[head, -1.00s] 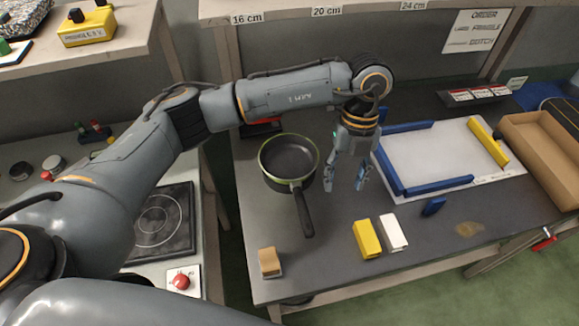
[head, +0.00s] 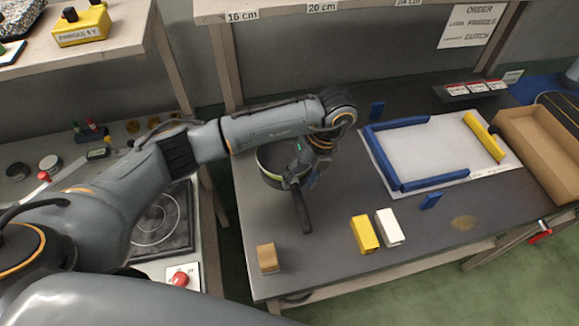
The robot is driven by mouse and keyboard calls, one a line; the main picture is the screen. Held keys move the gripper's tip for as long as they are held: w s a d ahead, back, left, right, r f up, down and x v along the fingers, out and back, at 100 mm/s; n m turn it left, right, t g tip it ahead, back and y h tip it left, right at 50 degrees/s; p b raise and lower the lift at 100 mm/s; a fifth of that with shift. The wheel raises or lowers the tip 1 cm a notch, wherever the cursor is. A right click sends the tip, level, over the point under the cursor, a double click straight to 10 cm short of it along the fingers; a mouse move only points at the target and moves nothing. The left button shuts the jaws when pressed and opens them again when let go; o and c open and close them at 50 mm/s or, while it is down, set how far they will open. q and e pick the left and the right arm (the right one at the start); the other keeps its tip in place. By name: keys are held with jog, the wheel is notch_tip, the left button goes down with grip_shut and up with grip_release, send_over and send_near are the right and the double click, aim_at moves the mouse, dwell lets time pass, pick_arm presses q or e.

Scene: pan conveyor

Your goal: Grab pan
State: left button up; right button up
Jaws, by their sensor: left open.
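My left gripper (head: 300,181) is open and is at the pan's right side, near where the handle meets the rim. The gripper and forearm cover part of the pan. I cannot tell whether the fingers touch the pan or the handle. My right gripper does not show.
A yellow block (head: 364,234) and a white block (head: 390,228) lie right of the handle. A tan block (head: 267,258) is near the front left corner. Blue bars edge a white sheet (head: 435,152). A cardboard box (head: 538,140) stands far right. A hob (head: 165,222) is left.

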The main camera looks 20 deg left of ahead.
pick_arm(q)
jog(key=shift+x, duration=1.4)
jog(key=shift+w, duration=0.1)
grip_shut()
jog(key=shift+r, duration=0.1)
jog(key=shift+r, duration=0.1)
